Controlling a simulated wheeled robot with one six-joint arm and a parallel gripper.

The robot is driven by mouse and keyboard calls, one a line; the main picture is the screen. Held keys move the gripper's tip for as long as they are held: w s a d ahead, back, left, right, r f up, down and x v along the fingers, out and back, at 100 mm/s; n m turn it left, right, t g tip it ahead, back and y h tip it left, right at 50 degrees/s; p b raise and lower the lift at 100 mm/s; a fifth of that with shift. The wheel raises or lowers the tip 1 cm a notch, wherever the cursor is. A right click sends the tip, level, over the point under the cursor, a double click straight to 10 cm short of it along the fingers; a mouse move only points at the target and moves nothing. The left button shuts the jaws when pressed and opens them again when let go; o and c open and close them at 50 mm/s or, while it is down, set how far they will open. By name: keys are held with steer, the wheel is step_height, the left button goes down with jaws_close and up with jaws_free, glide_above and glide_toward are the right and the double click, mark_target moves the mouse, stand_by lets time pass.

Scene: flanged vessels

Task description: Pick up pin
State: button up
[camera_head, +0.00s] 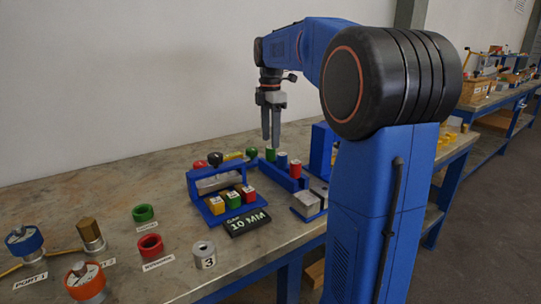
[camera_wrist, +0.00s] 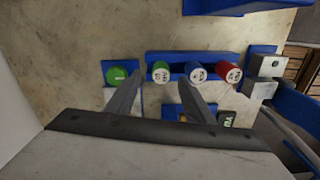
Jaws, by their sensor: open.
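In the wrist view the green (camera_wrist: 160,72), blue (camera_wrist: 196,71) and red (camera_wrist: 229,71) tops carry small labels too small to read. My gripper (camera_head: 271,142) points down above the rack, open and empty. In the wrist view the green top lies between my two fingers (camera_wrist: 160,82), and the blue top is just right of the right finger.
A round green knob (camera_wrist: 119,74) sits left of the rack. A blue tray with several coloured blocks (camera_head: 232,198) stands in front, by a black "10 MM" sign (camera_head: 247,222). Grey metal blocks (camera_head: 306,205) lie right. Rings and vessels, including a red ring (camera_head: 150,246), occupy the bench's left.

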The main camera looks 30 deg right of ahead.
mark_target(271, 149)
steer(key=shift+s+f, duration=0.1)
steer(key=shift+f, duration=2.45)
steer(key=c, duration=1.2)
